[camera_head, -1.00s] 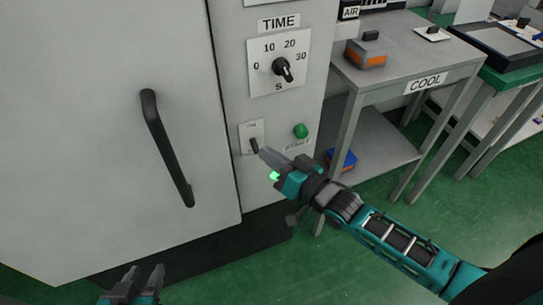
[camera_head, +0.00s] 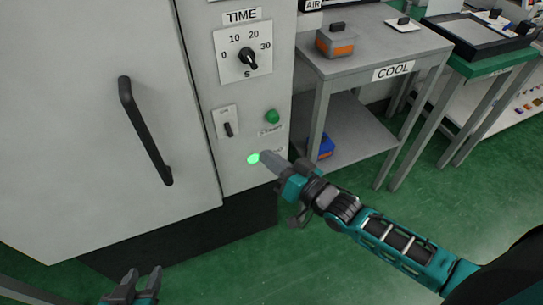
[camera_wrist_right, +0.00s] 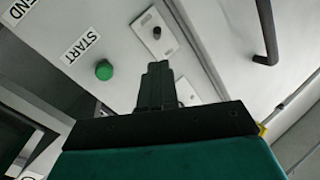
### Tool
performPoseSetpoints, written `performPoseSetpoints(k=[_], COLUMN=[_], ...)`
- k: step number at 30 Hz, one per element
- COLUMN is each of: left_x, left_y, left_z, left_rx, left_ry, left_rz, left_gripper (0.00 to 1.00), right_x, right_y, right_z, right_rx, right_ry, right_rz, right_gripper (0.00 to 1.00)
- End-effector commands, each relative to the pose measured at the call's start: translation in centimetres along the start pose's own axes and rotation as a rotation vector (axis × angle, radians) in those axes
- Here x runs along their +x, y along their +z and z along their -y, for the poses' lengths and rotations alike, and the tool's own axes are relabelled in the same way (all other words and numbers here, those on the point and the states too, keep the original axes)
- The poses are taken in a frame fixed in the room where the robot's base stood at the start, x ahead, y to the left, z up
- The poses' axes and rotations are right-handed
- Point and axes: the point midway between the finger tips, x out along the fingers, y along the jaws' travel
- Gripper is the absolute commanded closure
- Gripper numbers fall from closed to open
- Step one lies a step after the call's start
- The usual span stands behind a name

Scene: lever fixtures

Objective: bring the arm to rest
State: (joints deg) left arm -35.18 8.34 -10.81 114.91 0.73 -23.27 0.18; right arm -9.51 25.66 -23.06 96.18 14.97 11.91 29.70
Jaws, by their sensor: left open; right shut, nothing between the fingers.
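My right gripper (camera_head: 268,158) is shut and empty, in front of the lower part of the grey cabinet's control panel. Its closed fingers also show in the right wrist view (camera_wrist_right: 157,85). The small lever switch (camera_head: 228,129) on its white plate is above and left of the fingertips; it also shows in the right wrist view (camera_wrist_right: 156,31). A lit green lamp (camera_head: 253,159) is just left of the fingertips. My left gripper (camera_head: 143,276) is open and empty at the lower left, below the cabinet door.
The cabinet door has a black handle (camera_head: 146,133). A green button (camera_head: 272,116) and a time dial (camera_head: 247,58) are on the panel. A grey table (camera_head: 395,50) labelled COOL stands to the right, with an orange-grey box (camera_head: 336,43) on it. Green floor (camera_head: 330,240) is free below.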

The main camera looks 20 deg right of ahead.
Motion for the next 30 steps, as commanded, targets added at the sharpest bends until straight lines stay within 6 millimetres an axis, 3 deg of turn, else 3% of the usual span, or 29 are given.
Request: performPoseSetpoints(k=[21, 26, 30], left_x=[-0.1, -1.1, -1.9], left_y=[-0.4, -1.8, -2.5], left_z=[0.2, 0.3, 0.8], left_rx=[0.001, 0.007, 0.012], left_ry=[-0.003, -0.008, -0.018], left_rz=[-0.002, -0.007, -0.007], left_gripper=[0.57, 0.57, 0.57], right_x=[-0.4, -3.6, -8.0], right_y=[0.3, 2.4, 4.5], right_z=[0.4, 1.8, 2.2], right_rx=[-0.011, -0.11, -0.24], right_ry=[0.013, 0.122, 0.243], right_rz=[0.015, 0.144, 0.321], right_gripper=[1.0, 1.0, 1.0])
